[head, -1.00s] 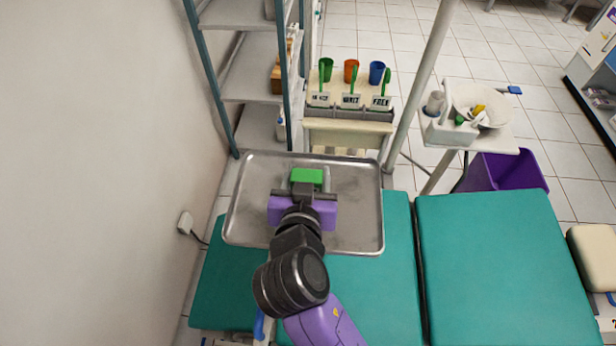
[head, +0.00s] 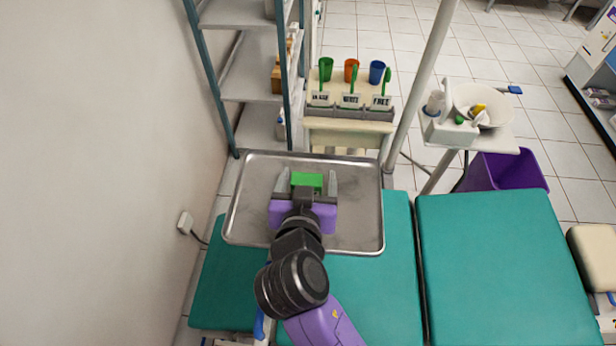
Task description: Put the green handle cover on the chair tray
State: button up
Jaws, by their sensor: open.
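The green handle cover (head: 307,180) is a small bright green block in the head view. It is over the metal chair tray (head: 356,215), near its middle, and seems to rest on it. My gripper (head: 306,182) is open, with one grey finger on each side of the cover and a small gap to each. My purple gripper body hides the near side of the cover and the tray beneath it.
The tray sits above the teal chair (head: 500,260). A shelf rack (head: 255,70) and wall stand to the left. A cart with cups (head: 350,125) is behind the tray. A pole (head: 425,75) and a basin (head: 482,100) are to the right.

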jog(key=b+v, duration=0.1)
jog(key=v, duration=1.1)
jog(key=shift+r, duration=0.15)
jog(key=shift+w+a+r, duration=0.1)
jog(key=shift+a+r, duration=0.1)
jog(key=shift+a, duration=0.05)
jog(key=a+r+n+t+y, duration=0.1)
jog(key=a+r+n+y, duration=0.2)
jog(key=a+n+y, duration=0.15)
jog(key=s+d+f+m+h, duration=0.2)
jog(key=s+d+f, duration=0.1)
jog(key=s+d, duration=0.8)
jog(key=s+d+f+m+h, duration=0.2)
jog(key=s+d+f, duration=0.2)
jog(key=s+d, duration=0.8)
jog(key=d, duration=0.4)
jog(key=shift+d, duration=0.25)
